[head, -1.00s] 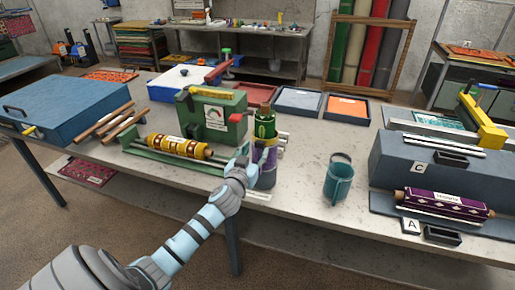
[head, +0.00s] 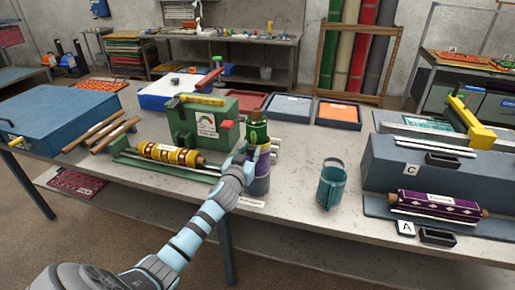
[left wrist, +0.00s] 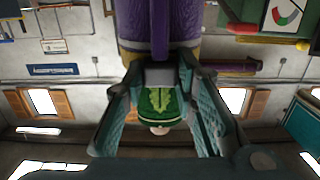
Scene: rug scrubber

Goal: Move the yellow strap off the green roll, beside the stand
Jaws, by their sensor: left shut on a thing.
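The green roll (head: 257,131) stands upright, its upper part showing above my left gripper (head: 240,156) in the head view. Below it is a purple and grey upright stand (head: 262,180). In the left wrist view, the leaf-patterned green roll (left wrist: 160,102) shows between the fingers of my left gripper (left wrist: 160,74), and the purple part (left wrist: 175,22) lies past the tips. A yellow band, seemingly the yellow strap (left wrist: 126,57), shows at the fingertips. My left gripper is shut at this band; its exact hold is partly hidden. My right gripper is out of view.
A green machine (head: 205,122) with a yellow roll (head: 170,153) is left of the stand. A teal mug (head: 330,185) stands to its right. A blue-grey holder (head: 415,165) with a purple roll is farther right. Bare tabletop lies between stand and mug.

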